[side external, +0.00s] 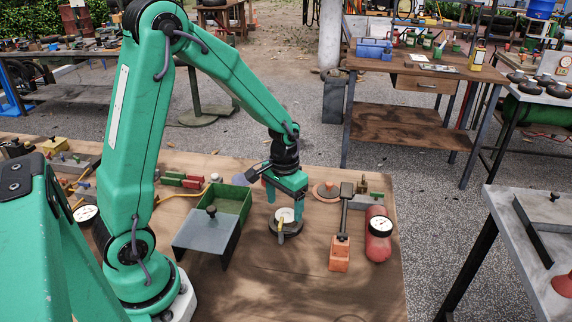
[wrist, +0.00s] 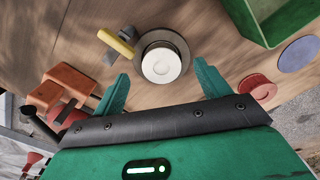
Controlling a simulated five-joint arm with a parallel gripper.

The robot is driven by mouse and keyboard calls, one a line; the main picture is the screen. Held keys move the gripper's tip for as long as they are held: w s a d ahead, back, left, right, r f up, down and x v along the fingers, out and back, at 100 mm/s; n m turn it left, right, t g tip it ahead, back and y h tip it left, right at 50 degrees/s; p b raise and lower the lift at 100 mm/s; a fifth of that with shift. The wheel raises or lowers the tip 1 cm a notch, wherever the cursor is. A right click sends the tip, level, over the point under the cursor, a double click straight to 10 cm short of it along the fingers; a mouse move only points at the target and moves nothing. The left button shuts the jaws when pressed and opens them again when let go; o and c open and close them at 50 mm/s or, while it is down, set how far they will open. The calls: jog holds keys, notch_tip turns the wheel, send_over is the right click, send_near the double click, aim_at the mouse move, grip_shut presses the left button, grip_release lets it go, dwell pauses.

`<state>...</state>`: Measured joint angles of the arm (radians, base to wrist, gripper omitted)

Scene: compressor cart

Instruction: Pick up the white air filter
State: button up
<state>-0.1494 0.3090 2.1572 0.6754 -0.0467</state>
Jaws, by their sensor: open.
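The white air filter (wrist: 161,62) is a round white piece sitting on a dark round base, and it lies between and just beyond my fingers in the wrist view. In the side view the white filter (side external: 285,214) stands on the wooden table below my gripper, with a yellow handle in front of it. My gripper (side external: 284,203) is open, fingers pointing down around the filter's area. In the wrist view the two green fingers of my gripper (wrist: 160,88) are spread wide, with nothing held.
A green open box (side external: 232,203) stands left of the filter beside a grey angled plate (side external: 206,232). An orange block with a dark upright bar (side external: 340,254) and a red cylinder with a gauge (side external: 378,246) stand to the right. Bare table lies in front.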

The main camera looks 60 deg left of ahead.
aim_at(284, 215)
jog(key=shift+f, duration=1.95)
jog(key=c, duration=1)
jog(key=shift+c, duration=0.2)
jog(key=shift+r, duration=0.15)
notch_tip(284, 215, up, 10)
